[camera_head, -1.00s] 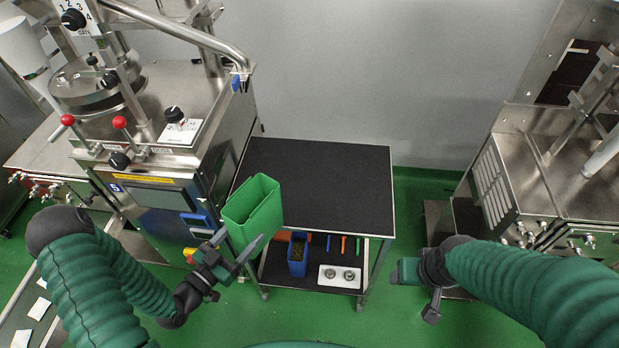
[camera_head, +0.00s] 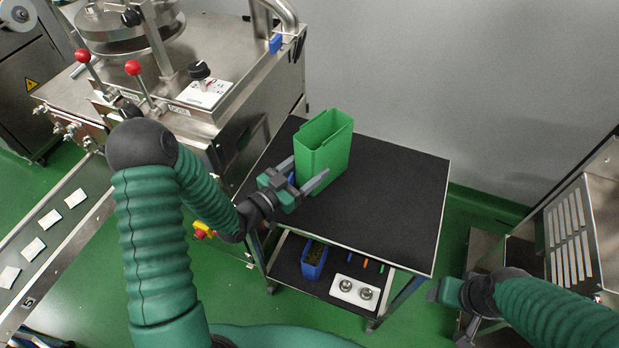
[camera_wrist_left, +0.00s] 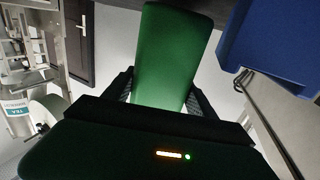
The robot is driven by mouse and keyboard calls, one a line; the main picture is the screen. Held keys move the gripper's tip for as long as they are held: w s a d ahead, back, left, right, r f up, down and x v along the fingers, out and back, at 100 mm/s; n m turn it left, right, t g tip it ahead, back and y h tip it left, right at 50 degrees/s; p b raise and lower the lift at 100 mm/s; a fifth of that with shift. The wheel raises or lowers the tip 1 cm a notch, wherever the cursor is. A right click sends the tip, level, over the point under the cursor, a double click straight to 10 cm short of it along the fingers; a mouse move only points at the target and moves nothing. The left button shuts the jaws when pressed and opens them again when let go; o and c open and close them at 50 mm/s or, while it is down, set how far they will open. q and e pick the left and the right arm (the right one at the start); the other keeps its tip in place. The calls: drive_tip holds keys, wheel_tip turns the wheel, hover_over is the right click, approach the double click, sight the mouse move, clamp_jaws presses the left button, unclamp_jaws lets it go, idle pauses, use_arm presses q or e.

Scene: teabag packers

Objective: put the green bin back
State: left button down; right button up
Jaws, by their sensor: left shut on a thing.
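The green bin (camera_head: 325,152) is an open-topped upright container at the back left of the black table top (camera_head: 390,205) in the head view. My left gripper (camera_head: 305,174) is shut on the green bin, with its fingers on either side of the lower wall. In the left wrist view the green bin (camera_wrist_left: 165,60) stands between the two fingers. I cannot tell whether its base touches the table top. My right gripper (camera_head: 440,292) is at the lower right, off the table; its fingers are too unclear to judge.
A steel machine (camera_head: 190,110) with red-knobbed levers stands left of the table. The lower shelf holds a blue bin (camera_head: 314,262) and a white tray (camera_head: 354,291) with two metal cups. Another steel machine (camera_head: 580,225) is at the right. The table top's right side is clear.

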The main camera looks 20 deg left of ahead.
use_arm(q)
drive_tip(key=shift+f, duration=0.85)
drive_tip(key=shift+s+a+r, duration=0.2)
drive_tip(key=shift+a+r, duration=0.05)
drive_tip(key=shift+r, duration=0.1)
drive_tip(key=c, duration=0.7)
unclamp_jaws()
drive_tip(key=shift+a, duration=0.1)
drive_tip(key=o, duration=0.4)
drive_tip(key=shift+w+f, duration=0.1)
drive_tip(key=shift+f, duration=0.05)
drive_tip(key=b+v, duration=0.1)
drive_tip(key=v, duration=1.1)
